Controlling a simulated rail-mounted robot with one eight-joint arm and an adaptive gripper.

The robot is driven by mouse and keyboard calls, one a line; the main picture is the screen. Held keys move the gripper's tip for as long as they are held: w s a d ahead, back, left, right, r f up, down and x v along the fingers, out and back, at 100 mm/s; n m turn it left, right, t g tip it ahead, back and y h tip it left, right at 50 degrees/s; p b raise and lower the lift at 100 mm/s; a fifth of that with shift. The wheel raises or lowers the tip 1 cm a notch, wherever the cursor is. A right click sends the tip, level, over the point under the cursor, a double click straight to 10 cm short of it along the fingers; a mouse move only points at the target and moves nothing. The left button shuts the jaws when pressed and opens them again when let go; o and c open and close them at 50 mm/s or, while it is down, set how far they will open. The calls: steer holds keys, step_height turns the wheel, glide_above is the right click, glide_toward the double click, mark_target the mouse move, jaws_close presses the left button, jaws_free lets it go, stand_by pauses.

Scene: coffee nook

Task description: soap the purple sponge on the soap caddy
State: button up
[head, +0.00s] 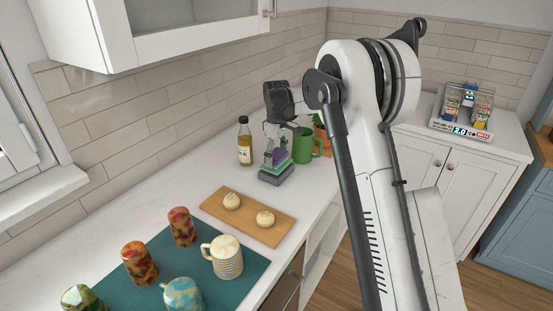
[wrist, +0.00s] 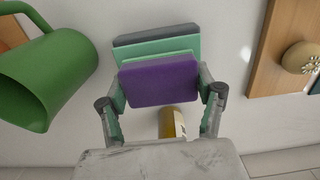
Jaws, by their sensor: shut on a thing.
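The purple sponge (wrist: 158,82) is between the two fingers of my gripper (wrist: 161,92), which is shut on it. The sponge also shows as a small purple patch in the head view (head: 279,156), partly hidden by the fingers. The soap caddy, a grey block with a green top (head: 276,177), stands on the counter directly below my gripper (head: 275,150). In the wrist view the caddy (wrist: 156,46) shows its green top and dark grey edge behind the sponge. I cannot tell whether the sponge touches the green top.
A green mug or pitcher (head: 302,148) stands close right of the caddy; a bottle (head: 245,142) stands to its left. A wooden board (head: 222,217) with two round buns lies nearer. A teal mat (head: 215,285) holds several mugs. Bare counter lies between caddy and board.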

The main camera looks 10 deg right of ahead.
mark_target(277, 153)
steer(key=shift+r+p, duration=0.8)
steer(key=shift+r, duration=1.75)
